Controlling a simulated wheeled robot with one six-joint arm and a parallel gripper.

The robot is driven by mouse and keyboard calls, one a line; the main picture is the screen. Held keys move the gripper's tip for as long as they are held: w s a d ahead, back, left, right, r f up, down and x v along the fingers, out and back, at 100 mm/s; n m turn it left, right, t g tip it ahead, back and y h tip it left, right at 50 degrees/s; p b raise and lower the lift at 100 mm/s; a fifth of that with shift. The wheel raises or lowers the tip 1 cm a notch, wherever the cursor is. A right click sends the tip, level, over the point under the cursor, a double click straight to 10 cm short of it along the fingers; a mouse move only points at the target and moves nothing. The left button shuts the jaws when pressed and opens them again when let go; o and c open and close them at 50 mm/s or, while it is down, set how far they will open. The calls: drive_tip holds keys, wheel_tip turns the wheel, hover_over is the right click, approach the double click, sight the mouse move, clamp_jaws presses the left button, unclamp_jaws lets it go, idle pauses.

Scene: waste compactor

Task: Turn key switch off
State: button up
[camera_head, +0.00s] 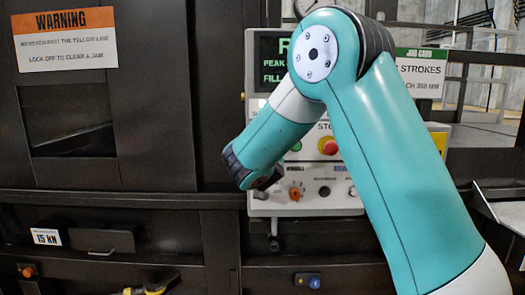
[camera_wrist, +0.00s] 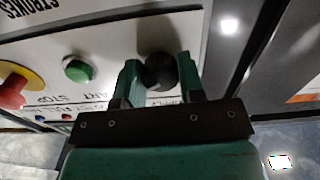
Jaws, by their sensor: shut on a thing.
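My gripper (camera_wrist: 158,78) has its two fingers on either side of a round black knob (camera_wrist: 158,70) on the control panel, and it is shut on it. The knob seems to be the key switch; no key shape can be made out. A partly hidden label ending in "PLY" lies beside it. In the head view my gripper (camera_head: 268,179) is at the left part of the light control panel (camera_head: 338,207), and the knob is hidden behind it.
A green button (camera_wrist: 78,69) and a red stop button on yellow (camera_wrist: 15,88) are beside the gripper. The head view shows an orange selector (camera_head: 296,192), a black knob (camera_head: 324,191) and a screen (camera_head: 270,60). A dark machine front (camera_head: 160,130) fills the left.

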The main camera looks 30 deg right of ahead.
drive_tip(key=n+b, duration=0.1)
drive_tip(key=n, duration=0.4)
drive_tip(key=shift+n+b, duration=0.3)
drive_tip(key=n, duration=0.5)
drive_tip(key=shift+r+n, duration=0.15)
drive_tip(key=shift+n, duration=0.15)
idle(0.3)
drive_tip(key=o, duration=0.9)
drive_tip(key=shift+a, duration=0.1)
